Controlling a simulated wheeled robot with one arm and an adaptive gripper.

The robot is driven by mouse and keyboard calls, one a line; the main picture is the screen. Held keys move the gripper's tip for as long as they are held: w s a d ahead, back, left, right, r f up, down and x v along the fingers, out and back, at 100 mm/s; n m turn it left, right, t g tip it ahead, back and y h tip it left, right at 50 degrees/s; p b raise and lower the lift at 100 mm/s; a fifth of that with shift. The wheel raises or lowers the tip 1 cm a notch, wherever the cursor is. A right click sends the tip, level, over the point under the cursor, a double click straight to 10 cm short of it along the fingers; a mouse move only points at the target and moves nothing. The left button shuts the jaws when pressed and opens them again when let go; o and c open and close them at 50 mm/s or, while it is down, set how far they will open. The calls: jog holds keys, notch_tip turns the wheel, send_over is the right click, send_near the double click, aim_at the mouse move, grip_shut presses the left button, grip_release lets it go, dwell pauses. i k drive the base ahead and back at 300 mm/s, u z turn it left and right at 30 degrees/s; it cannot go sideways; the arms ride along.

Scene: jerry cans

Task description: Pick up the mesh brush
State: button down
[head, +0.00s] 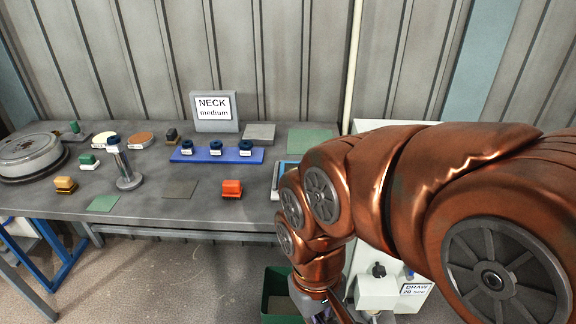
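I cannot tell for sure which object is the mesh brush. Several small block-like pieces lie on the grey workbench (150,212): an orange block (232,188) near the front edge, a yellow-brown block (65,185) at the front left, a green-and-white block (88,161), a dark block with a tan base (172,134), and a green-topped piece (74,128). My gripper (320,312) is at the bottom edge, low in front of the bench and apart from these pieces. Its fingertips are cut off, so its opening is not visible.
A "NECK medium" sign (213,108) stands behind. A green bin (280,290) and white machine (378,292) flank my gripper.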

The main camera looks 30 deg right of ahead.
aim_at(232, 189)
jog(key=u, duration=0.3)
jog(key=k, duration=0.5)
jog(key=u, duration=1.3)
jog(key=i, duration=0.75)
jog(key=z, duration=0.6)
jog(key=i, duration=0.75)
jog(key=z, duration=0.75)
